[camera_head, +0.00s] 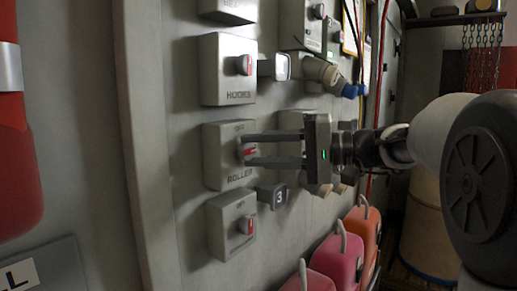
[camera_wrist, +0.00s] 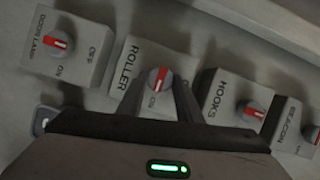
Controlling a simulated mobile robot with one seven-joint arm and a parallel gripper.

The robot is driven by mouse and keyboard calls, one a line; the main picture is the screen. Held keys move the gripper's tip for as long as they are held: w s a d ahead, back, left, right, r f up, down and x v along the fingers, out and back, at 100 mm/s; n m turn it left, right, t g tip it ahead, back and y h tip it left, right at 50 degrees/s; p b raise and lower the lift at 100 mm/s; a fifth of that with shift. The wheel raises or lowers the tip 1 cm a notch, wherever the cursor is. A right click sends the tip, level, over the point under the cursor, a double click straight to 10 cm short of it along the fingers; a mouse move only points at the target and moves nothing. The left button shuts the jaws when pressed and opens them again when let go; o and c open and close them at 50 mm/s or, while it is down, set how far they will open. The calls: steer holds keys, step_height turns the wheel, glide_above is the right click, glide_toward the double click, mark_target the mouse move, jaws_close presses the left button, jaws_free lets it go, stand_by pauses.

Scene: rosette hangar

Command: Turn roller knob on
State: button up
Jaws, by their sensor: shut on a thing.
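The roller box (camera_head: 226,170) is a pale grey wall box with a ROLLER label, in the middle of the head view. It also shows in the wrist view (camera_wrist: 127,80). Its round roller knob (camera_wrist: 157,79) has a red stripe, tilted and steep in the wrist view, with its lower end near the word ON. In the head view the stripe lies nearly level, unlike the upright stripes on the neighbouring knobs. My gripper (camera_head: 244,151) reaches in from the right and is shut on the roller knob, one finger on each side. The fingers hide part of the box face.
The hooks box (camera_head: 222,75) is above, and the door lamp box (camera_head: 225,222) is below. Pipe fittings (camera_head: 320,72) stick out at upper right. Red and pink canisters (camera_head: 337,262) stand below.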

stand_by(0.5)
steer(key=o, duration=1)
steer(key=shift+o, duration=0.2)
steer(key=p+v, duration=0.1)
steer(key=v, duration=1.6)
steer(key=shift+d+p, duration=0.25)
steer(key=shift+p, duration=0.15)
